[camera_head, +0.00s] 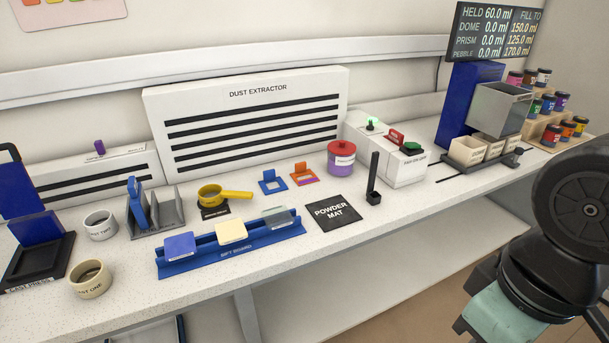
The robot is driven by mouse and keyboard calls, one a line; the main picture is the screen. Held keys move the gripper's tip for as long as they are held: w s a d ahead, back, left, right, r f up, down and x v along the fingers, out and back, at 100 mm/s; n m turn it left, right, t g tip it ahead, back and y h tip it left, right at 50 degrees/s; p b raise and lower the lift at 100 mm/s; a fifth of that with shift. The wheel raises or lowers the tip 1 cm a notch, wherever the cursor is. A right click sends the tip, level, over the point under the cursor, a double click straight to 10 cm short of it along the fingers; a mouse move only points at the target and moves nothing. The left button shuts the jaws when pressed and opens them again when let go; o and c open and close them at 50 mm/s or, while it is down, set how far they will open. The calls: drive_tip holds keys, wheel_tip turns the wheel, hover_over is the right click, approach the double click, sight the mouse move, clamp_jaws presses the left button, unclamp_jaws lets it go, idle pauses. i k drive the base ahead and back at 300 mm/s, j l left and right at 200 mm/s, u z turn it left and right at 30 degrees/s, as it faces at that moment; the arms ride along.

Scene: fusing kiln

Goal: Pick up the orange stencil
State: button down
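The orange stencil (303,172) is a small flat frame with an upright tab. It lies on the white worktop in front of the dust extractor (258,130), between the blue stencil (272,184) on its left and a red-lidded jar (341,158) on its right. A little purple shows at its front part. Part of my arm shows at the lower right, far from the stencil. My gripper's fingers are not in view.
The black powder mat (333,212) lies in front of the stencil, with a black upright post (374,175) to its right. The sift board (232,251) holds several tiles nearer the front edge. A yellow sieve (223,194) stands left of the blue stencil.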

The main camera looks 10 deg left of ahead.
sight(301, 169)
drive_tip(key=i+j+z, duration=0.2)
drive_tip(key=i+j, duration=0.3)
drive_tip(key=i+j+z, duration=0.25)
drive_tip(key=i+j, duration=0.2)
drive_tip(key=j, duration=0.1)
